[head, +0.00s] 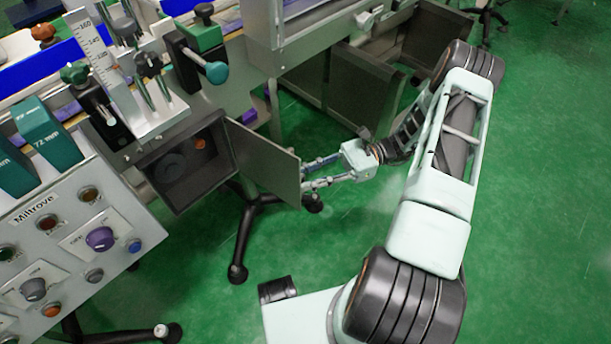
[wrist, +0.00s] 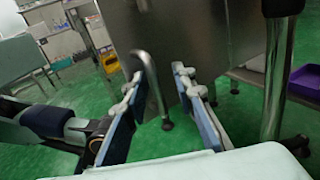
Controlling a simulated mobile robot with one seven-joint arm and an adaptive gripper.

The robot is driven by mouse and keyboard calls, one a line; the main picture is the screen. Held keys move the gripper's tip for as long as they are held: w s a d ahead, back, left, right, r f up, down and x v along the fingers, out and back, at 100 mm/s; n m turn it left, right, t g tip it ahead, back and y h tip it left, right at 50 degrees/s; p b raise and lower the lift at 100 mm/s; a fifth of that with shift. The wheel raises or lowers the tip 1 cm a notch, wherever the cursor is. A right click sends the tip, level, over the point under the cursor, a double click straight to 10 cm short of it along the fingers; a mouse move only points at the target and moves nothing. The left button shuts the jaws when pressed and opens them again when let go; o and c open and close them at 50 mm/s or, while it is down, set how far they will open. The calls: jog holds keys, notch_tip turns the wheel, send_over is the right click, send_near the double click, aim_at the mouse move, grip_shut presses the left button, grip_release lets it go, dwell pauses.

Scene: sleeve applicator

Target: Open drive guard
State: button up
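The drive guard (head: 266,160) is a flat grey hinged panel. It stands swung out from a dark box-shaped housing (head: 160,195), whose inside shows round dark and orange parts. In the wrist view the guard's outer face (wrist: 205,38) fills the upper middle, with a bent chrome handle (wrist: 153,80) on it. My gripper (head: 306,174) is at the guard's outer side, near its free edge. In the wrist view its two blue-padded fingers (wrist: 158,88) are apart, with the handle between them, nearer the left finger. Whether a finger touches the handle I cannot tell.
A control panel (head: 95,235) with knobs and buttons stands at the left. Machine legs with black feet (head: 238,272) stand below the guard. Dark open cabinet doors (head: 360,90) are behind my gripper. Green floor (head: 540,220) is clear at the right.

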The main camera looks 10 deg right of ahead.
jog(key=w+d, duration=0.1)
jog(key=d, duration=1)
jog(key=shift+w+d, duration=0.4)
